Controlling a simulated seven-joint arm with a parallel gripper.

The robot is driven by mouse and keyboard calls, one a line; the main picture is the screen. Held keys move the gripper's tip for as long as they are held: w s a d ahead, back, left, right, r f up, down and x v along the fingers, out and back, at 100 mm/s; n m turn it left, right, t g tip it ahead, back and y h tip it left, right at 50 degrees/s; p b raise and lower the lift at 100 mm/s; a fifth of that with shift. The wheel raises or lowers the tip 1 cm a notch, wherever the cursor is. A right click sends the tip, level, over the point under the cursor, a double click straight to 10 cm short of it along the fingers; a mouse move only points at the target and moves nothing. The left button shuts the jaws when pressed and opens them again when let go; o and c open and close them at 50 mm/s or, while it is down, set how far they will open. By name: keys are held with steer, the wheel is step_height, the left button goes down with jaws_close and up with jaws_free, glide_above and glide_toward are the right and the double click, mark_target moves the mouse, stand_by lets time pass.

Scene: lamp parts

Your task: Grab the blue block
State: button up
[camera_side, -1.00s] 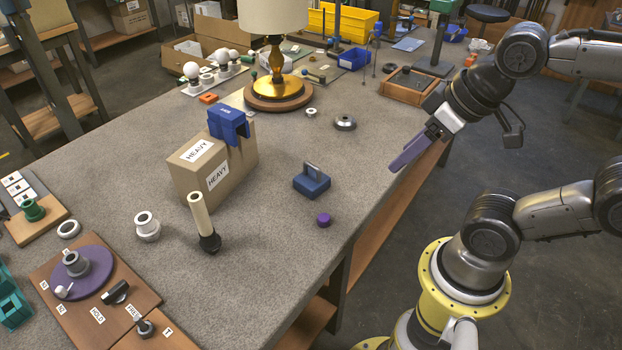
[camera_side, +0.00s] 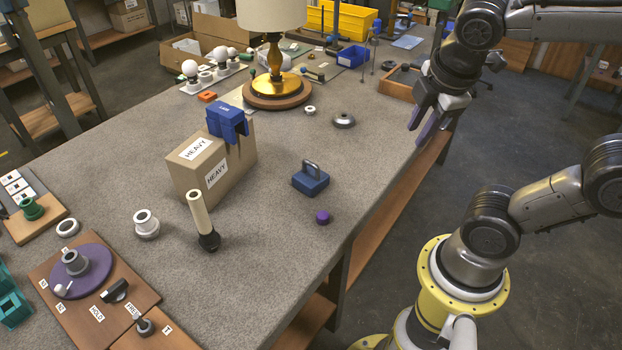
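A blue block (camera_side: 311,183) with a grey arched handle on top sits on the grey table, right of the cardboard box. A second blue piece (camera_side: 228,121), shaped like a saddle or clamp, rests over the top edge of the box marked HEAVY (camera_side: 196,172). My gripper (camera_side: 417,136) hangs above the table's right edge, up and to the right of the blue block and well apart from it. Its two purple-lined fingers point down with a gap between them, and nothing shows in the gap.
A small purple knob (camera_side: 322,217) lies in front of the blue block. A dark-based cream cylinder (camera_side: 201,217) stands to its left. The table between my gripper and the block is clear.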

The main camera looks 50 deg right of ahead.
steer(key=w+d+f+n+g+h, duration=0.1)
steer(key=w+f+n+g+h, duration=0.1)
steer(key=w+n+h, duration=0.4)
steer(key=w+d+f+n+g+h, duration=0.1)
steer(key=w+n+g+h, duration=0.1)
steer(key=w+n, duration=0.75)
steer(key=n+t+h, duration=0.4)
steer(key=n+t, duration=0.1)
steer(key=n, duration=0.8)
glide_toward(312, 163)
steer(key=shift+m, duration=0.25)
steer(key=x, duration=1.3)
steer(key=shift+w+d+f, duration=0.1)
steer(key=shift+f, duration=0.2)
